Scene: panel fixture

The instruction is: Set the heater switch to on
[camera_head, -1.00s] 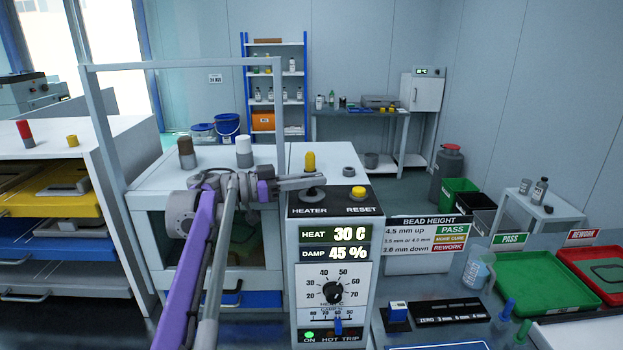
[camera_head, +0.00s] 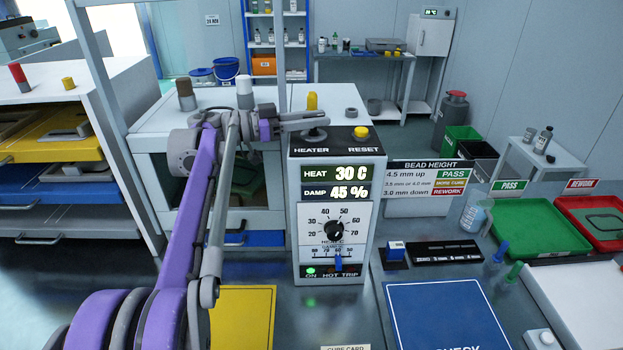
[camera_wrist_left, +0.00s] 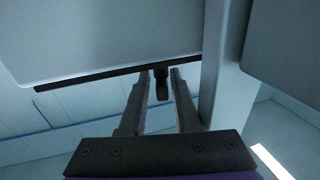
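The heater switch (camera_head: 314,134) stands on the black top panel of the control box, above the HEATER label. In the head view my left gripper (camera_head: 314,117) comes from the left and lies across the switch, hiding its upper part. In the left wrist view the two fingers (camera_wrist_left: 160,92) stand apart, with a dark lever (camera_wrist_left: 162,85) between their tips. I cannot tell whether they touch it. The switch's exact tilt is hidden. My right gripper is not in view.
A yellow RESET button (camera_head: 361,132) sits right of the switch. A yellow-topped post (camera_head: 312,101) and a grey ring (camera_head: 351,112) are just behind the panel. A grey frame post (camera_head: 113,130) rises at the left. The dial (camera_head: 334,230) is on the front face.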

